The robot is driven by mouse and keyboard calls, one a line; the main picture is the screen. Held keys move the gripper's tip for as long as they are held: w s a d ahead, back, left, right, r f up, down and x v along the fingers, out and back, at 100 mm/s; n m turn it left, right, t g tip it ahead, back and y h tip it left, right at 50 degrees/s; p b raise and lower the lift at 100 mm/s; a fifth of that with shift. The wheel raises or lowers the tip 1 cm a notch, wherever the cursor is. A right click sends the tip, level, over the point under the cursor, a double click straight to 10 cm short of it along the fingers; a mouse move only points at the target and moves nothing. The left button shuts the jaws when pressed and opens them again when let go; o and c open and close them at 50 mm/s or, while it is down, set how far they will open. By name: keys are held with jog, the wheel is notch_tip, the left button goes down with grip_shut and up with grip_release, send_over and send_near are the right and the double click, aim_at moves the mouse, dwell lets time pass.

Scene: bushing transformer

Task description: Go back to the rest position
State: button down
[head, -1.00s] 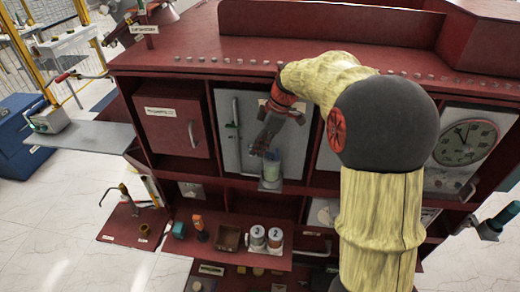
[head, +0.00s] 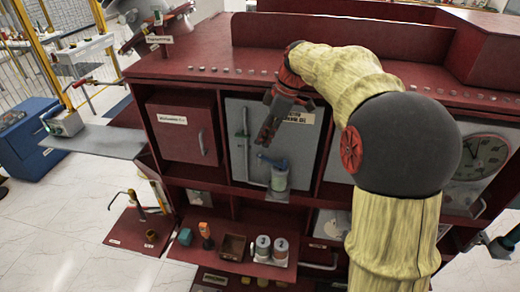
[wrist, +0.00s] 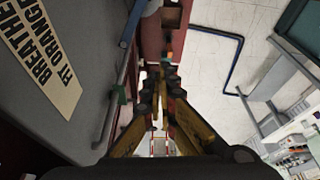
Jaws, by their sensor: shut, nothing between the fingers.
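My gripper (head: 265,138) hangs in front of the grey panel (head: 236,150) in the middle of the red cabinet, pointing down. It is above and a little left of a pale jar with a blue-green top (head: 279,177), apart from it in the picture. In the wrist view its fingers (wrist: 160,75) are close together with nothing held between them. A label with dark capital letters (wrist: 42,60) lies on the grey panel at the left of the wrist view. My padded yellow arm covers the right part of the cabinet.
A closed red box door (head: 180,135) is left of the panel, and a gauge (head: 483,155) is right of my arm. Below, a shelf holds two numbered jars (head: 271,248) and a brown box (head: 232,247). A grey side shelf (head: 92,140) juts out left. White floor lies beyond.

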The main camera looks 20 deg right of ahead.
jog(key=shift+d+r, duration=0.25)
jog(key=shift+r, duration=0.15)
dwell(0.3)
jog(key=s+f+m+h+b, duration=0.1)
jog(key=s+f+m+h, duration=0.1)
jog(key=s+f+m, duration=0.65)
jog(key=s+a+f+m+t+b, duration=0.1)
jog(key=s+a+f+b, duration=0.1)
jog(key=s, duration=0.5)
jog(key=s+a+f+m+t+h+b, duration=0.1)
jog(key=s+a+f+b, duration=0.1)
jog(key=s+a+b, duration=0.2)
jog(key=s+a+f+m+t+b, duration=0.1)
jog(key=s+b, duration=0.4)
jog(key=s, duration=0.5)
jog(key=shift+s+a+f+m+t, duration=0.25)
jog(key=shift+a+f+m+t, duration=0.35)
jog(key=shift+a, duration=0.65)
